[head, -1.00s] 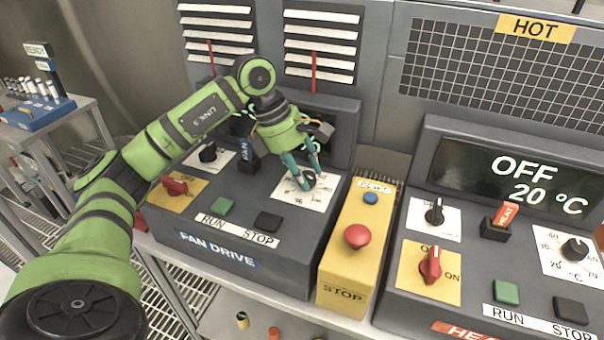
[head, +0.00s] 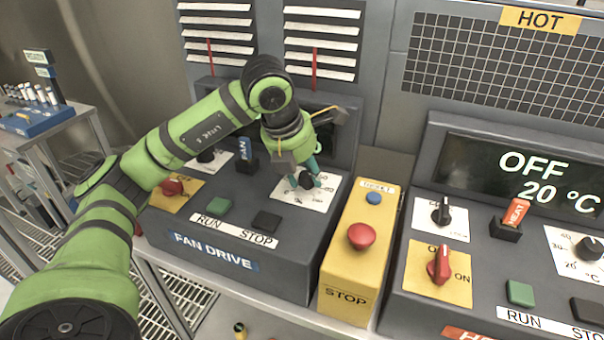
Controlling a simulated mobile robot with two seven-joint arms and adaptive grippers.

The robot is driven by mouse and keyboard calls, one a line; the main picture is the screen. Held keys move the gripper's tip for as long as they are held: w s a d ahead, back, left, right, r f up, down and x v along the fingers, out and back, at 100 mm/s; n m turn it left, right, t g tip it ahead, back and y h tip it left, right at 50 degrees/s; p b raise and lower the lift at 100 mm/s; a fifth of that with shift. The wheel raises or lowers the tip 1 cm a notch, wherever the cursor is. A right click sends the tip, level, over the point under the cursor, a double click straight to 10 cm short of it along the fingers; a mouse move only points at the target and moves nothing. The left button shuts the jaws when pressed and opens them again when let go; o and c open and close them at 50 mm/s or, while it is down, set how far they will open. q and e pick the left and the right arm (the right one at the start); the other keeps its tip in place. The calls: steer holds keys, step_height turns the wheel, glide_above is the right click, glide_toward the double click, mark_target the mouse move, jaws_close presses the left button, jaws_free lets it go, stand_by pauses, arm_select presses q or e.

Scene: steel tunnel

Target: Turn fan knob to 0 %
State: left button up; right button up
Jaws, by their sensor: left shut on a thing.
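The fan knob (head: 307,181) is a small black dial on a white scale plate (head: 318,200) at the right of the FAN DRIVE box (head: 250,222). My left gripper (head: 305,184) reaches down from above with its teal fingers shut around the knob. The fingers and gripper body hide part of the knob and the scale, so I cannot read its setting. The fan display (head: 320,148) is mostly hidden behind my gripper. My right gripper is not in view.
The yellow STOP box (head: 345,290) with its red button (head: 361,236) stands close at the right of the fan box. The heater box (head: 440,230) shows OFF and 20 °C further right. The fan's red switch (head: 172,187) is near my left forearm.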

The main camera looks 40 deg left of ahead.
arm_select(q)
steer(key=n, duration=0.1)
steer(key=n+y, duration=0.1)
steer(key=n, duration=0.1)
steer(key=shift+w+d+r+n, duration=0.15)
steer(key=shift+d+r+n, duration=0.1)
steer(key=shift+n, duration=0.15)
steer(key=n+y, duration=0.1)
steer(key=n, duration=0.1)
steer(key=shift+r+n, duration=0.15)
steer(key=shift+n, duration=0.25)
steer(key=n+p, duration=0.1)
steer(key=n+g+y+p, duration=0.1)
steer(key=n+p, duration=0.1)
steer(key=shift+w+d+r, duration=0.1)
steer(key=shift+r, duration=0.1)
steer(key=shift+w+f+n+g+y+p, duration=0.15)
steer(key=shift+n+g+y+p, duration=0.35)
steer(key=shift+n+p, duration=0.95)
steer(key=shift+n, duration=0.35)
steer(key=shift+f, duration=0.1)
steer(key=o, duration=1)
steer(key=shift+o, duration=0.4)
steer(key=shift+f, duration=0.2)
